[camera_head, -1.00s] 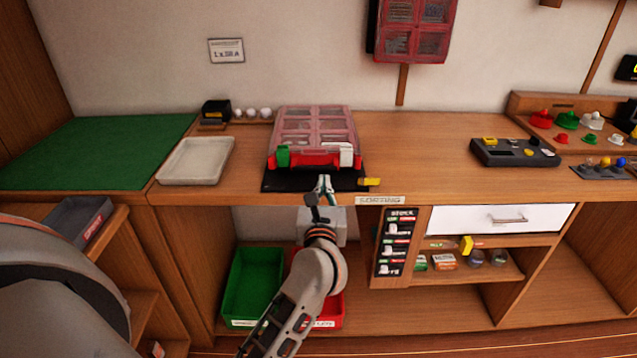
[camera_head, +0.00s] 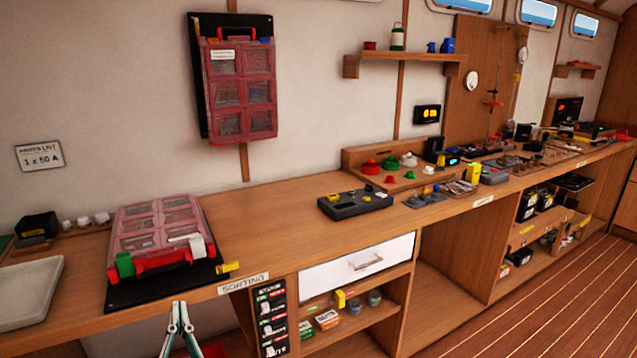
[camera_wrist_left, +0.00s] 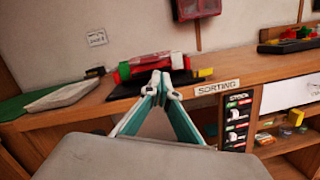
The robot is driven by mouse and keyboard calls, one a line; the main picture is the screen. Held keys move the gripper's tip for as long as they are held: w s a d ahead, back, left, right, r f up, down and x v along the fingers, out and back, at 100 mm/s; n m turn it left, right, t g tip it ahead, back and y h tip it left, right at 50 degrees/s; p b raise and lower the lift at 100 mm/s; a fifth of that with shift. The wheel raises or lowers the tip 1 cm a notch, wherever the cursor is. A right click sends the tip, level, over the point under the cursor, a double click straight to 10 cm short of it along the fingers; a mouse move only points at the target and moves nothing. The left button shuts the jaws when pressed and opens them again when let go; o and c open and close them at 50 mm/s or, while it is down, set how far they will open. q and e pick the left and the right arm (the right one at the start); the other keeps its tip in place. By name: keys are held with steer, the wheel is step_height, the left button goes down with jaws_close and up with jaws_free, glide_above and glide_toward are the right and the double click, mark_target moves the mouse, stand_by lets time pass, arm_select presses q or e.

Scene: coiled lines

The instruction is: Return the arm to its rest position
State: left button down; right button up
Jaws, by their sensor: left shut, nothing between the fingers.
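My left gripper (camera_head: 178,318) shows at the bottom of the head view, in front of the bench edge and below the sorting case. Its two fingers meet at the tips and hold nothing. The left wrist view shows the same fingertips (camera_wrist_left: 160,82) together, with the case behind them. The red case (camera_head: 160,235) with a clear lid lies closed on a black mat (camera_head: 150,290), with a green latch on its left and a white one on its right. The rest of my left arm is out of the head view. My right gripper is not in view.
A wooden bench (camera_head: 270,226) runs along the wall. A pale tray (camera_head: 28,290) lies left of the case. Below the bench are a white drawer (camera_head: 340,270) and open shelves. A second red case (camera_head: 238,90) hangs on the wall. Wooden floor (camera_head: 540,290) lies open at the right.

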arm_select(q)
steer(key=s+d+f+m+h+p, duration=0.1)
steer(key=s+d+f+m+h, duration=0.2)
steer(key=d+f+m+h, duration=0.75)
steer(key=s+d+f+m+h+p, duration=0.1)
steer(key=s+f+m+h, duration=0.2)
steer(key=m, duration=1.5)
steer(key=s+a+f+m+g+y, duration=0.1)
steer(key=s+f+m+g, duration=0.2)
steer(key=s+f+m, duration=0.3)
steer(key=s+a+f+m+g+y, duration=0.1)
steer(key=s+f+m+g, duration=0.3)
steer(key=f, duration=0.9)
steer(key=s+a+m, duration=0.1)
steer(key=s+m, duration=0.1)
steer(key=shift+s, duration=0.4)
